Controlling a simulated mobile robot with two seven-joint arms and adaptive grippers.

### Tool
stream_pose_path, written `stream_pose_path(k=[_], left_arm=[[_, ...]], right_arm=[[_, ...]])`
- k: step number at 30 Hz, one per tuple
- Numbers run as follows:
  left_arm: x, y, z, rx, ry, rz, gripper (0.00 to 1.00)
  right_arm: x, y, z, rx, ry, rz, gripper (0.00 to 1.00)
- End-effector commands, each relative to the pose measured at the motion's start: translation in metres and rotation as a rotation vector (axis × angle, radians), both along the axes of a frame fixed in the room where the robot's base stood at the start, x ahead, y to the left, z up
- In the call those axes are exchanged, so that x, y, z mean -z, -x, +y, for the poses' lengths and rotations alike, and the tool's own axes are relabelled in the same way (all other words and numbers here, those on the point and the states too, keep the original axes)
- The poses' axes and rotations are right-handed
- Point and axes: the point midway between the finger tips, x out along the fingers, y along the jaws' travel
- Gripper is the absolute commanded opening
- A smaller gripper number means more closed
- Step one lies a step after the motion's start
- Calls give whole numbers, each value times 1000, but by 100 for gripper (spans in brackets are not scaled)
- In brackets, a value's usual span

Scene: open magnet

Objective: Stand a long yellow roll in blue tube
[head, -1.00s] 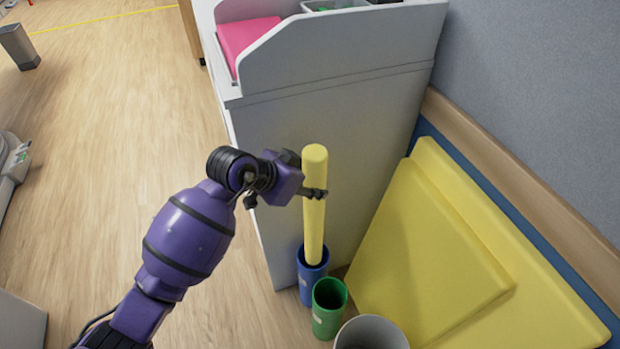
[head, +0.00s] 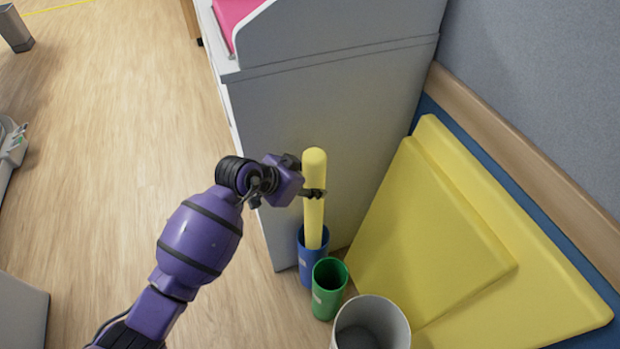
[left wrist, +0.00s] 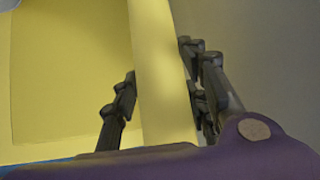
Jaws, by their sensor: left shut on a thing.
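The long yellow roll (head: 314,172) stands upright with its lower end inside the mouth of the blue tube (head: 312,268). How deep it reaches is hidden by the tube wall. My left gripper (head: 315,193) is shut around the upper part of the roll. In the left wrist view the roll (left wrist: 163,75) runs between the two dark fingers of my left gripper (left wrist: 165,100). My right gripper is in neither view.
A grey cabinet (head: 330,110) rises behind. Yellow mats (head: 430,240) lean at the wall on the right.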

Motion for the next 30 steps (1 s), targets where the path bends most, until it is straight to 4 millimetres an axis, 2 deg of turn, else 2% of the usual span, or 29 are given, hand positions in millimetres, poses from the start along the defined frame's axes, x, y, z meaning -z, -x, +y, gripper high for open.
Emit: stream_pose_path(k=[30], left_arm=[[83, 0, -1, 0, 1, 1, 14]], right_arm=[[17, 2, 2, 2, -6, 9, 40]])
